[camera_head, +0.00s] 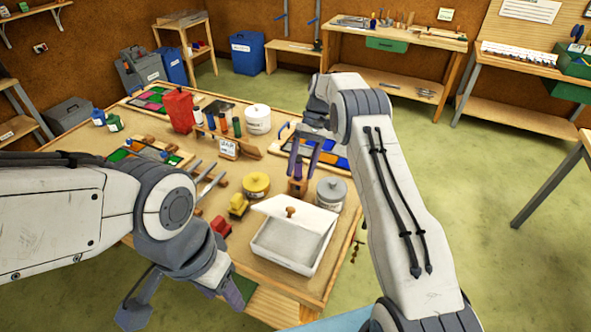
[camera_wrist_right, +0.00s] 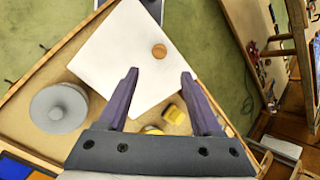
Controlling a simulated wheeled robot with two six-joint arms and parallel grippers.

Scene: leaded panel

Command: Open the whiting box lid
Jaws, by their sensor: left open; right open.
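The white whiting box (camera_head: 328,258) sits near the table's front edge, and its front interior shows in the head view. Its white lid (camera_head: 305,215) with a wooden knob (camera_head: 290,211) is at the box's back side and looks tilted up; how it rests is unclear. In the right wrist view the lid (camera_wrist_right: 122,60) and knob (camera_wrist_right: 159,50) show beyond the fingertips. My right gripper (camera_head: 304,160) is open and empty, pointing down behind the box, apart from the knob. My left gripper (camera_head: 185,300) is open and empty, low at the front left of the table.
A grey tin (camera_head: 331,192) and a yellow tin (camera_head: 256,185) stand behind the box. A yellow block (camera_head: 238,206) and a red block (camera_head: 221,226) lie to its left. A small wooden holder (camera_head: 297,187) stands under my right gripper.

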